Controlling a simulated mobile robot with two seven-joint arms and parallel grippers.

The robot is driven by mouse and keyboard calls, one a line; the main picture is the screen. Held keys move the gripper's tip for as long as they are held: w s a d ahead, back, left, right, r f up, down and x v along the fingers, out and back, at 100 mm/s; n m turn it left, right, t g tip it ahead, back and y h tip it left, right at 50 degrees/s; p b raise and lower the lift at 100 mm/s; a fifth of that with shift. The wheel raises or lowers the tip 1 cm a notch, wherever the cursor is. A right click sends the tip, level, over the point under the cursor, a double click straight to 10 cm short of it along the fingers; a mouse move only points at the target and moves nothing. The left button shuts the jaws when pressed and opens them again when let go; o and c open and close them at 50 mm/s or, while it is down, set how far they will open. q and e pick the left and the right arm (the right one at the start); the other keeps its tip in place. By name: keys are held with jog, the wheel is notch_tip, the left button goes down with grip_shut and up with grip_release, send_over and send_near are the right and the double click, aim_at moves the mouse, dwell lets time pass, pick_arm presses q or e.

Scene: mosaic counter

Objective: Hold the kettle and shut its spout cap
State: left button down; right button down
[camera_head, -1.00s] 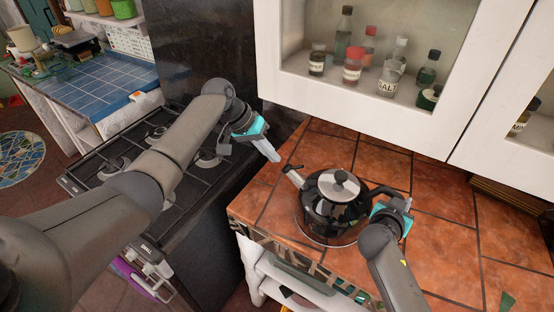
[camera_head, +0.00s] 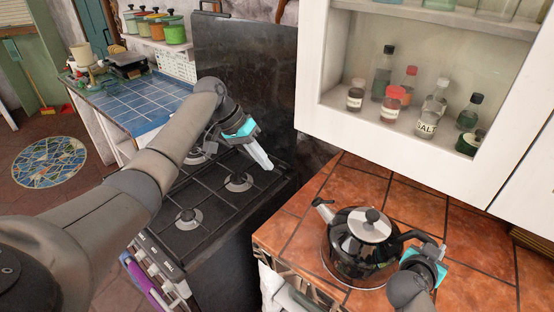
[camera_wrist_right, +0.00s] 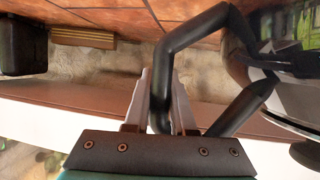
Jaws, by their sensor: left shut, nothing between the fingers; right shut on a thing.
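The shiny black kettle (camera_head: 350,255) with a silver lid stands on the tiled counter (camera_head: 412,203). Its spout (camera_head: 325,212) points up and left, with a small dark spout cap (camera_head: 317,202) at the tip; whether the cap is fully down is too small to tell. My right gripper (camera_head: 425,258) is shut on the black kettle handle (camera_head: 414,236). The right wrist view shows the handle (camera_wrist_right: 163,75) between its fingers. My left gripper (camera_head: 266,162) is shut and empty over the stove, up and left of the spout, clearly apart from it.
The black gas stove (camera_head: 210,215) adjoins the counter on the left. A white wall cabinet (camera_head: 400,140) with bottles and jars hangs behind and above the kettle. A blue-tiled counter (camera_head: 130,100) lies at the back left. The counter behind the kettle is clear.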

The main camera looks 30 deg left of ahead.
jog(key=c, duration=0.7)
grip_release()
